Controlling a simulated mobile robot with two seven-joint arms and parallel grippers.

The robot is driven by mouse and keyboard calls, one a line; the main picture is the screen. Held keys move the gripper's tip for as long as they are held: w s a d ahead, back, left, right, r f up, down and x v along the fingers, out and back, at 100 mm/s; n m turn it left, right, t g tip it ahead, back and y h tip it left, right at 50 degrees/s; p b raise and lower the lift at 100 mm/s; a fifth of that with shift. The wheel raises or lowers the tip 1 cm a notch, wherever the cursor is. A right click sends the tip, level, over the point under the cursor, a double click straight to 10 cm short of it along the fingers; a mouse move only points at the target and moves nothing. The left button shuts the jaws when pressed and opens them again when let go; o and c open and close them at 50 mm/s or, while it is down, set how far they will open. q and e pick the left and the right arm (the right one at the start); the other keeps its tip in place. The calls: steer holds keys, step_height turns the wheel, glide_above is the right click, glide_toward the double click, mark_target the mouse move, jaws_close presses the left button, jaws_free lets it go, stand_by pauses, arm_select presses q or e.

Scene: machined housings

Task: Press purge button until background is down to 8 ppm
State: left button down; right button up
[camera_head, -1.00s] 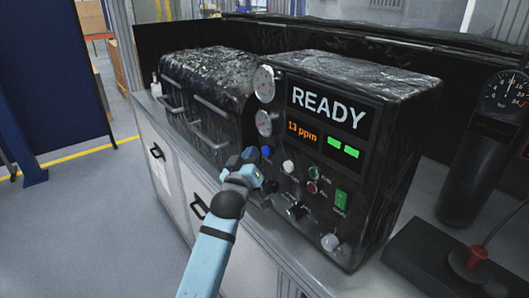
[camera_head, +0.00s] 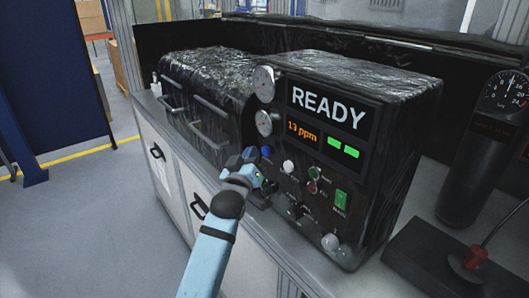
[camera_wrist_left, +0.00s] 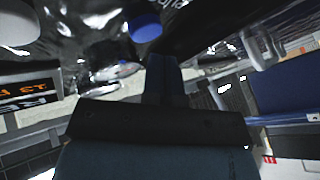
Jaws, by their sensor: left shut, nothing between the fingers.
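The black control unit (camera_head: 365,165) stands on the bench with a READY sign (camera_head: 328,107) and an orange ppm readout (camera_head: 302,132) that looks like 13 ppm. Its lower panel carries a small green button (camera_head: 314,173) above a small red button (camera_head: 312,187); their labels are too small to read surely. A blue knob (camera_head: 266,152) and a white knob (camera_head: 288,167) sit to their left. Contact cannot be told. The blue knob (camera_wrist_left: 145,26) is just beyond the fingers in the wrist view. My right gripper is out of view.
A green rocker switch (camera_head: 341,200) and a clear knob (camera_head: 331,242) are on the panel's right. Two gauges (camera_head: 264,102) edge its left side. A black handled case (camera_head: 211,90) stands left.

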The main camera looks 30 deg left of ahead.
arm_select(q)
steer(key=shift+w+d, duration=0.1)
steer(key=shift+w, duration=0.05)
steer(key=shift+w+d, duration=0.1)
steer(key=shift+w, duration=0.15)
steer(key=shift+w+d, duration=0.2)
steer(key=shift+w, duration=0.2)
stand_by(1.1)
steer(key=shift+r, duration=0.1)
steer(key=shift+s+a+p, duration=0.3)
steer(key=shift+s+p, duration=0.3)
steer(key=shift+s, duration=0.2)
steer(key=s, duration=0.1)
steer(key=s+a+p, duration=0.1)
steer(key=s, duration=0.1)
steer(key=s+a, duration=0.1)
steer(key=shift+s+p, duration=0.3)
steer(key=shift+p, duration=0.05)
